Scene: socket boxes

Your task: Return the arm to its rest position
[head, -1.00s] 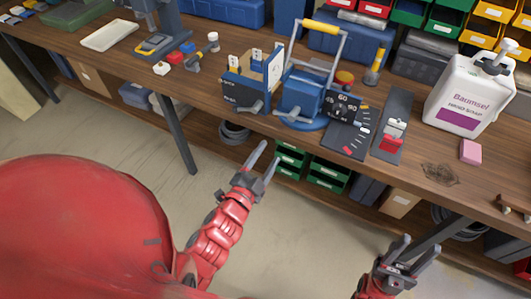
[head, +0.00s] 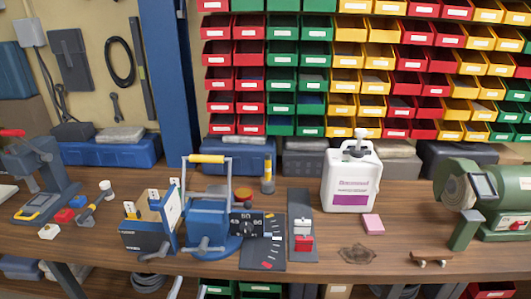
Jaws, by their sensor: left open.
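My left gripper (head: 188,290) shows only by its two fingertips at the bottom edge, in front of the workbench (head: 330,262). The tips stand apart, with nothing seen between them. The rest of my left arm is below the picture. My right gripper is out of view. A dark blue open box (head: 148,238) with cards standing in it is on the bench above the left fingertips. A blue device with a yellow-topped handle (head: 207,222) stands just right of it.
A dial panel (head: 262,242), a plate with a red switch (head: 302,243), a white soap bottle (head: 351,182) and a pink block (head: 373,223) are on the bench. A green grinder (head: 498,200) stands at right, a vice-like tool (head: 45,178) at left. Coloured bins (head: 340,80) fill the wall.

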